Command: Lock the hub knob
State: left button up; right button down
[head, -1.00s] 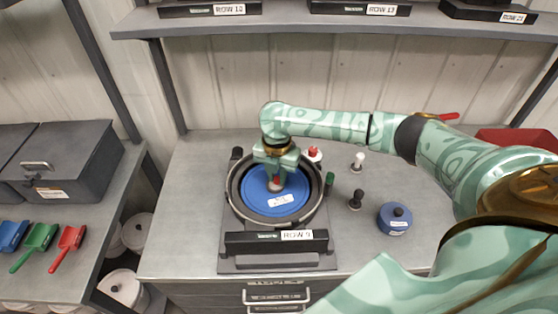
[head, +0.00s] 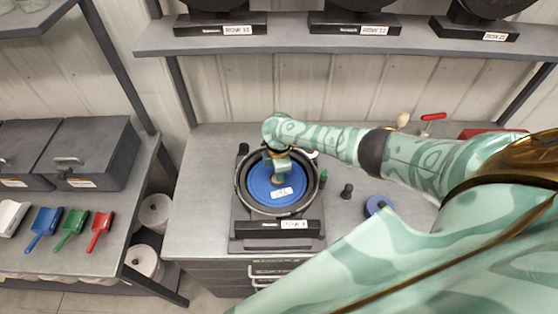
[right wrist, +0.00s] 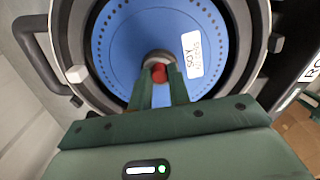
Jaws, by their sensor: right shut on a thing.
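The seed meter is a dark round housing (head: 243,200) holding a blue disc (head: 262,197) with a white label; it stands on a dark base marked as a row. The hub knob (right wrist: 160,73) is a small red piece at the disc's centre, on a grey hub, in the right wrist view. My right gripper (head: 277,178) reaches down onto the hub from above. In the right wrist view, its two dark green fingers (right wrist: 161,77) are shut on the knob, one on each side. In the head view the knob is mostly hidden by the gripper. My left gripper is not in view.
A black-knobbed peg (head: 347,191) stands right of the meter. A blue round container (head: 376,204) is partly hidden by my right arm. A shelf (head: 290,43) with several more meters runs above. Coloured scoops (head: 73,222) lie on the left bench.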

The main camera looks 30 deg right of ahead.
jog(key=shift+a+r+m+p, duration=0.1)
jog(key=shift+m+p, duration=0.6)
jog(key=shift+m, duration=0.8)
jog(key=c, duration=1.3)
grip_release()
jog(key=shift+w, duration=0.1)
jog(key=shift+r+p, duration=0.4)
notch_tip(320, 180, up, 15)
jog(key=p, duration=0.5)
jog(key=shift+r, duration=0.2)
jog(key=shift+f, duration=0.1)
